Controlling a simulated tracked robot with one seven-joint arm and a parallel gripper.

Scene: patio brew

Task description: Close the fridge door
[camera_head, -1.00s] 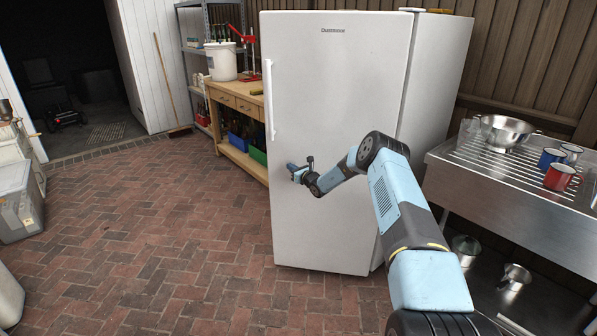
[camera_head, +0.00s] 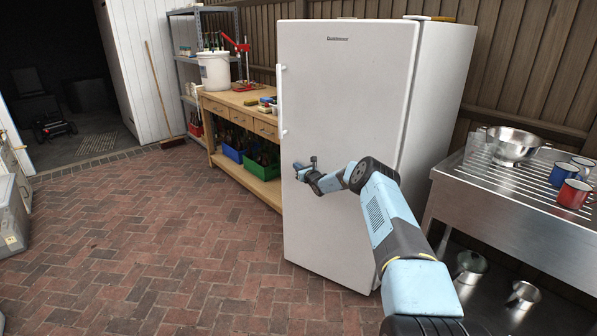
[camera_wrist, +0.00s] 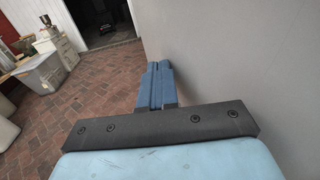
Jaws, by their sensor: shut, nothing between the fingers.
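The white fridge door (camera_head: 340,110) stands ajar, with its handle (camera_head: 281,100) on its left edge. A gap shows between the door and the white fridge body (camera_head: 436,100) behind it on the right. My gripper (camera_head: 297,166) is in front of the lower half of the door, near its left edge. In the wrist view my gripper (camera_wrist: 158,70) has its blue fingers together and empty, alongside the pale door surface (camera_wrist: 235,60). I cannot tell for sure whether the gripper touches the door.
A wooden workbench (camera_head: 240,112) with bins stands left of the fridge. A steel sink counter (camera_head: 500,200) with a colander (camera_head: 513,143) and mugs is at the right. The brick floor (camera_head: 150,235) on the left is clear.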

